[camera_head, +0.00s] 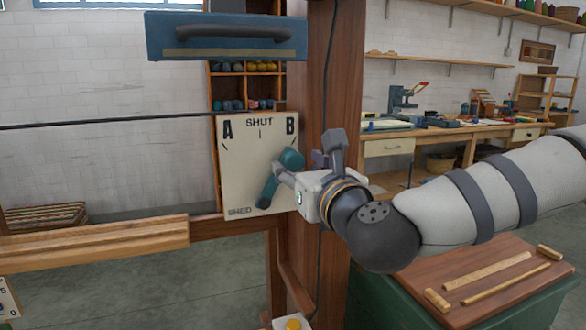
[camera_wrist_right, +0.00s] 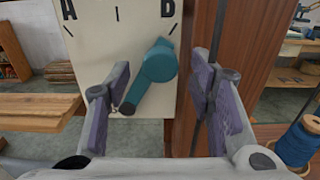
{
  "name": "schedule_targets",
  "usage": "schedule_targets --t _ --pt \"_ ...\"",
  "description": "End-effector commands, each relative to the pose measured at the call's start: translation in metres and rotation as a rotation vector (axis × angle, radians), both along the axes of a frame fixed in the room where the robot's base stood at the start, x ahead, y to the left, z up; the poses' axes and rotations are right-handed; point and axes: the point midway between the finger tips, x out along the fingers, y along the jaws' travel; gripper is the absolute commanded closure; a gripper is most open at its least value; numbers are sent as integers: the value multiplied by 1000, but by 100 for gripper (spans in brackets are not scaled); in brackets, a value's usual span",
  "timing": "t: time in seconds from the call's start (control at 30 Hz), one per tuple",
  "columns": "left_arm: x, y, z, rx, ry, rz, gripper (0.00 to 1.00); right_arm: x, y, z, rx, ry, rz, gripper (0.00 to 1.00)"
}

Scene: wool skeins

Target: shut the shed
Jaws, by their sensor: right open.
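A cream panel (camera_head: 240,178) marked A, SHUT and B, with SHED at its foot, is fixed to the wooden frame. Its teal lever (camera_head: 268,190) leans up and right from its lower, narrow end, with the wide knob toward the B mark. My right gripper (camera_head: 300,168) is at the panel's right side, close to the knob. In the right wrist view the lever (camera_wrist_right: 152,80) shows between the two spread fingers of my right gripper (camera_wrist_right: 158,85), with gaps visible on both sides. Whether either finger touches it I cannot tell. My left gripper is out of view.
A thick wooden post (camera_head: 333,90) stands just right of the panel. A blue block with a dark handle (camera_head: 225,50) hangs above it. A wooden rail (camera_head: 95,238) runs left. A green chest with a wooden lid (camera_head: 430,285) stands below my right arm. A blue spool (camera_wrist_right: 297,146) shows at lower right.

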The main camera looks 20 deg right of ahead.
Motion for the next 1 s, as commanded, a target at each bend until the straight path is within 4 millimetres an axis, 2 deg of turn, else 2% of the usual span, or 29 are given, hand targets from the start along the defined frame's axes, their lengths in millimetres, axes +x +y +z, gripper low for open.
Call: schedule_targets --t 0.1,0.2,0.47,0.5,0.7,1.0 --pt "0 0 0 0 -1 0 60 19 1 1 -1 -1 -1 51" --pt "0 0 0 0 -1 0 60 28 1 0 -1 0 -1 51" --pt "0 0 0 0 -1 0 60 31 1 0 0 1 1 51" --pt "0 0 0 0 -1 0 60 31 1 0 -1 1 1 53" --pt "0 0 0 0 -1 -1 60 31 1 0 -1 0 1 99" --pt "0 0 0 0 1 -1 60 38 1 1 -17 -1 -2 100"
